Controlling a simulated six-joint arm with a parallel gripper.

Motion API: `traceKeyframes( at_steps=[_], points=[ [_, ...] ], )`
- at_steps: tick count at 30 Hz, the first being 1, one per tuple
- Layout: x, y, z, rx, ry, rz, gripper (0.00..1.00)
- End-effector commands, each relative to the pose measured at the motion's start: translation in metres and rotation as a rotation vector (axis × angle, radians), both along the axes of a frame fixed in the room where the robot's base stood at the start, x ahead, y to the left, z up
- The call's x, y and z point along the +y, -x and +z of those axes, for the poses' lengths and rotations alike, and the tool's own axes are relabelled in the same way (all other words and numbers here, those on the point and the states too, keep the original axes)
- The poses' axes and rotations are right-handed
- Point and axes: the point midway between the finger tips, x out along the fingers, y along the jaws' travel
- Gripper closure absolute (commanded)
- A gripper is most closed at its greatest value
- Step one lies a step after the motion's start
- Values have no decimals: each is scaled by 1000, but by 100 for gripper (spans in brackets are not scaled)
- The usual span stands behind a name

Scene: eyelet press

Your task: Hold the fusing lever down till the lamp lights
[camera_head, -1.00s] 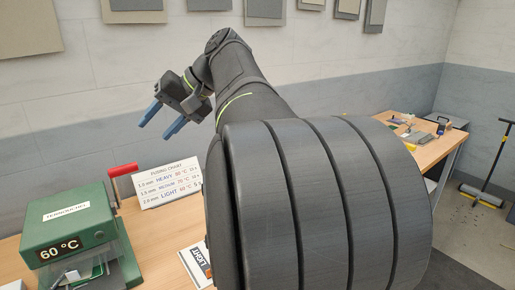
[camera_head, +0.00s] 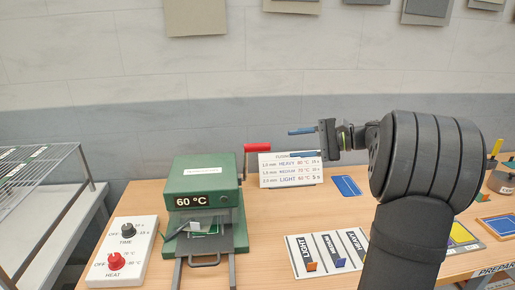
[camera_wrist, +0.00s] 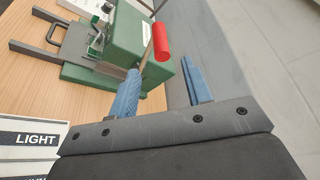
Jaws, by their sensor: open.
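The green press (camera_head: 205,177) stands on the table with its display reading 60 °C. Its lever has a red grip (camera_head: 257,148) on a grey arm that points up at the press's right side. A small round spot (camera_head: 222,198) beside the display looks dark; I cannot tell if it is the lamp. My gripper (camera_head: 291,144) is open and empty, right of the red grip, its blue fingers pointing left. In the wrist view the red grip (camera_wrist: 162,42) shows just beyond and between the open fingertips (camera_wrist: 160,66), with no clear contact.
The fusing chart (camera_head: 290,181) stands behind my gripper. A white control box (camera_head: 125,250) with TIME and HEAT knobs is left of the press. LIGHT and other labelled panels (camera_head: 303,257) lie front right. A wire rack (camera_head: 45,185) stands far left.

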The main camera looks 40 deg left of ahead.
Motion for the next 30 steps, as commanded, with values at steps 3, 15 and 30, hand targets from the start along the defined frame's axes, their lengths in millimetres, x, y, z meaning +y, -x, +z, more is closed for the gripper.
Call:
traceKeyframes(
  at_steps=[3,15,30],
  points=[
    [25,13,-6,1,0,3,55],
    [92,46,-22,-2,0,3,55],
    [107,52,-26,-2,0,0,55]
  ],
)
